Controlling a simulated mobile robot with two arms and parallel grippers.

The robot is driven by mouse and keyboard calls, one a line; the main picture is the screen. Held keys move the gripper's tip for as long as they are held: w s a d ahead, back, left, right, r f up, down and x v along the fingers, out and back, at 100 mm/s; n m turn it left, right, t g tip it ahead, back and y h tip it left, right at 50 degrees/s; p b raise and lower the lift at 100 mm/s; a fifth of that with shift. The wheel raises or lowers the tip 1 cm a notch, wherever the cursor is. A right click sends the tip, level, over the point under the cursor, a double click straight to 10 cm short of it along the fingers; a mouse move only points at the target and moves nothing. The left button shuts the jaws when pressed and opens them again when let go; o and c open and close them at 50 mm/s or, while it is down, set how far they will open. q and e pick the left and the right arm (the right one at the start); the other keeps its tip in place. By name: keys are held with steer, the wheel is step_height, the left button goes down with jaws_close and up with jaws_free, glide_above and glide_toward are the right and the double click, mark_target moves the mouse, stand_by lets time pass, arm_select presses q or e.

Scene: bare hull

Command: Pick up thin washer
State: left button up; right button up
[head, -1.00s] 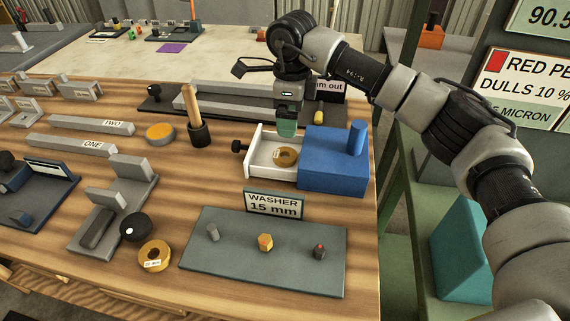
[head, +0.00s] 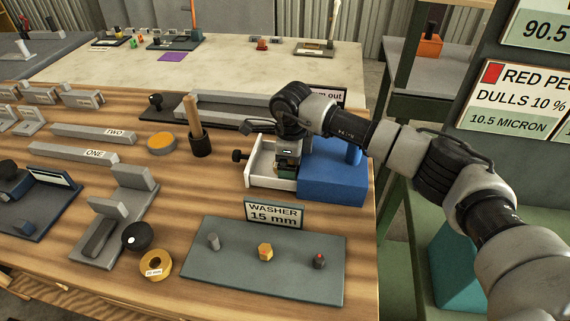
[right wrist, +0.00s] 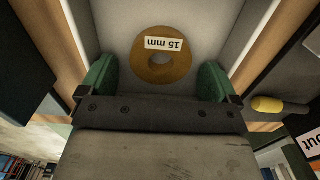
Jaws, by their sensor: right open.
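A brass-coloured ring washer (right wrist: 162,66) with a white "15 mm" label lies flat in the white drawer, between the green fingers of my right gripper (right wrist: 154,80) in the right wrist view. The fingers stand apart, one on each side of the washer, with a gap to it. In the head view my right gripper (head: 287,167) points down into the open drawer (head: 262,181) of the blue box (head: 332,183) and hides the washer. A second, thicker-looking brass ring (head: 155,264) lies on the bench at the front. My left gripper is not in view.
The drawer walls stand close around my right gripper, with the blue box to the right. A "WASHER 15 mm" sign (head: 274,214) stands behind a grey plate (head: 212,274) with several small pegs. A wooden-handled tool (head: 194,125) stands upright left of the drawer.

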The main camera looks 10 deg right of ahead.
steer(key=c, duration=1)
steer(key=shift+r, duration=0.1)
steer(key=shift+c, duration=0.2)
